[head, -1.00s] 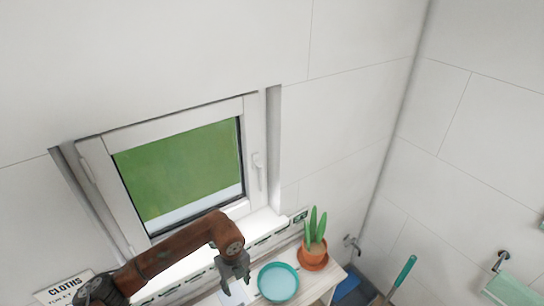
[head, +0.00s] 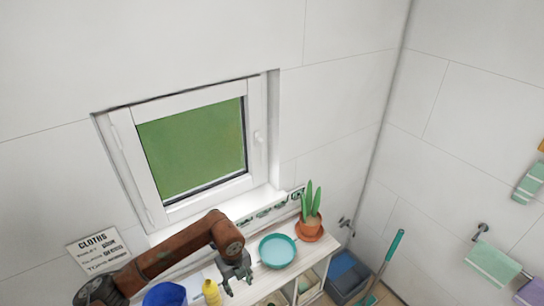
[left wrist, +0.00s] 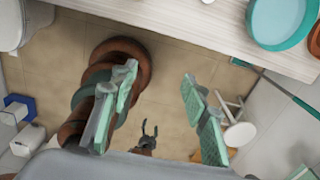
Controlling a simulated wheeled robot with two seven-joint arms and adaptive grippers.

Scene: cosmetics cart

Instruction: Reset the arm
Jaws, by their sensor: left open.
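My left arm comes in from the lower left of the head view, with brown links. My left gripper (head: 236,284) is grey, points down and is open and empty. It hangs in front of the shelf top, left of the teal dish (head: 278,251). In the left wrist view its two green-padded fingers (left wrist: 158,88) are wide apart with nothing between them. The floor shows below them. A small dark gripper (left wrist: 148,132), which looks like my right one, shows far below with its prongs apart.
A potted plant (head: 311,222) stands right of the dish. A yellow bottle (head: 211,293) and a blue container (head: 165,295) are close left of the gripper. A window (head: 192,150) is behind. A white stool (left wrist: 238,130) stands on the floor.

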